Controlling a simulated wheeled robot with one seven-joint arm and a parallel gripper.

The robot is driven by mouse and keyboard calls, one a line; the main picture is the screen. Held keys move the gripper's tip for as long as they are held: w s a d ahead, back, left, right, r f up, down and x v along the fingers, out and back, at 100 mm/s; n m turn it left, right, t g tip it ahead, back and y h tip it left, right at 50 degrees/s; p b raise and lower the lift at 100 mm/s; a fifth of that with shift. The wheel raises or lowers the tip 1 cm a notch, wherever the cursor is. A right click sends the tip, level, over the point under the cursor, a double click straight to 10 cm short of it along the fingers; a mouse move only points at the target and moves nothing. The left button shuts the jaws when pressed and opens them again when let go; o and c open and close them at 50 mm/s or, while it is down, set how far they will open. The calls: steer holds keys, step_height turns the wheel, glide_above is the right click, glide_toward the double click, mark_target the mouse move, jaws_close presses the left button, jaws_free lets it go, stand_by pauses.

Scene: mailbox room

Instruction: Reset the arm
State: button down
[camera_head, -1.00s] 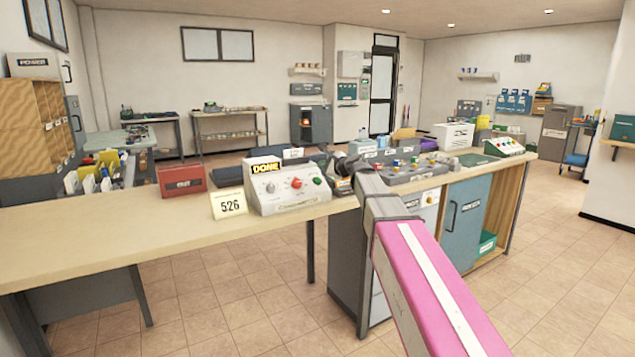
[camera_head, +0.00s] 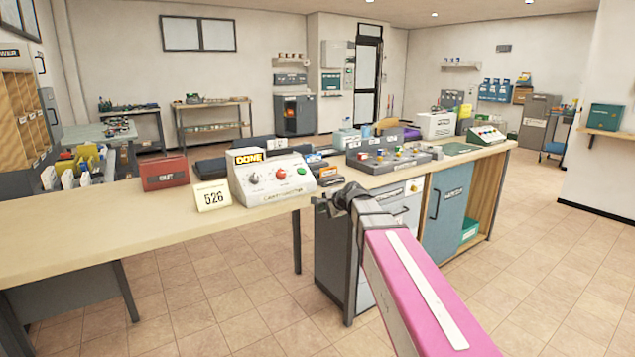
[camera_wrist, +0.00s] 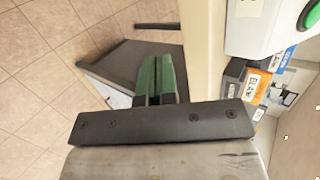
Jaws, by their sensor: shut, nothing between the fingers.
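My arm, with a pink upper link, reaches forward from the lower right in the head view. My gripper (camera_head: 340,197) is at its far end, beside the counter's edge and just right of the white control box. In the wrist view my gripper (camera_wrist: 158,65) shows two green fingers side by side, closed together with nothing between them. They point over the tiled floor and a dark grey cabinet part, left of the counter edge. In the head view the fingers are too small and dark to make out.
A blue-door cabinet (camera_head: 446,207) stands to the right. Labelled boxes (camera_wrist: 256,86) lie near my gripper. Floor is open at right.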

steer(key=s+d+f+n+g+h, duration=0.3)
steer(key=s+d+f, duration=0.5)
steer(key=s+f, duration=0.4)
steer(key=s+d+f+n+g+h, duration=0.4)
steer(key=s+d+f+n, duration=0.4)
steer(key=s+f, duration=0.5)
steer(key=shift+s+d+f+g+h, duration=0.2)
steer(key=shift+s+d+g+h, duration=0.1)
steer(key=shift+d+g, duration=0.3)
